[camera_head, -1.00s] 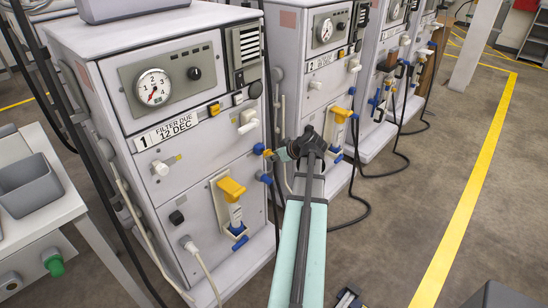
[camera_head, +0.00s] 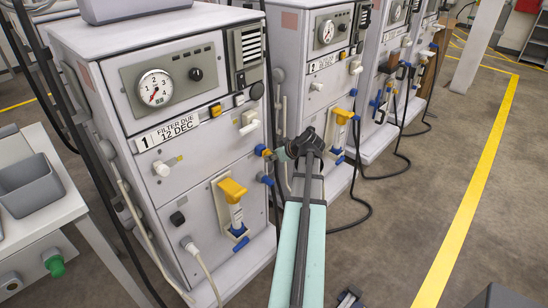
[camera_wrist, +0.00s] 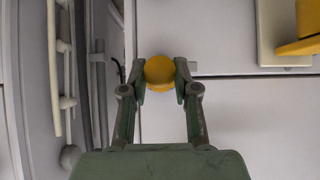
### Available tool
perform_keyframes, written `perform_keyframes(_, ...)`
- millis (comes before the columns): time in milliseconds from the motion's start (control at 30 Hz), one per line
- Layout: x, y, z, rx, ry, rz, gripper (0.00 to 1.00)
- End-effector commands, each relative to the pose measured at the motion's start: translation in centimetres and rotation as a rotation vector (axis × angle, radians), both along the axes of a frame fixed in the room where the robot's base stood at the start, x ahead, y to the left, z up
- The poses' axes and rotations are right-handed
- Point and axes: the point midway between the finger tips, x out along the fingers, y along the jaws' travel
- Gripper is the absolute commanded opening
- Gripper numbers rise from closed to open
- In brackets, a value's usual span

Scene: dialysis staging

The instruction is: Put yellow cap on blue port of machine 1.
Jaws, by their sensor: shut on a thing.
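Machine 1 (camera_head: 215,160) is the white cabinet at left, with a "1" label and a dial. A blue port (camera_head: 260,149) sticks out near its right front edge, and a second blue fitting (camera_head: 265,179) is below it. My gripper (camera_head: 273,154) is at the upper blue port. In the wrist view my gripper (camera_wrist: 160,78) is shut on the round yellow cap (camera_wrist: 160,71), held between both fingertips in front of the white panel. The cap hides what lies behind it there. In the head view the cap is a small yellow patch against the blue port; I cannot tell whether it is seated.
A yellow-handled fitting (camera_head: 231,189) is on machine 1's lower panel, left of my gripper. Machine 2 (camera_head: 312,95) stands close on the right. Pale tubes (camera_wrist: 56,75) run at left in the wrist view. A grey bin (camera_head: 28,182) is on a side table. Floor at right is open.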

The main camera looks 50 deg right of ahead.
Motion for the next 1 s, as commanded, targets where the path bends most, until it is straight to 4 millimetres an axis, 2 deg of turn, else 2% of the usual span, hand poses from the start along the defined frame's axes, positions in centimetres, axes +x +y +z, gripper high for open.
perform_keyframes(633, 1.4, -0.2, 0.0, 0.000, -0.001, -0.001, 0.00)
perform_keyframes(667, 1.4, -0.2, 0.0, 0.000, -0.001, -0.001, 0.40)
perform_keyframes(700, 1.4, -0.2, 0.0, 0.000, -0.001, -0.001, 0.54)
perform_keyframes(733, 1.4, -0.2, 0.0, 0.000, -0.001, -0.001, 0.59)
perform_keyframes(1000, 1.3, -0.2, 0.0, -0.001, 0.000, -0.001, 0.59)
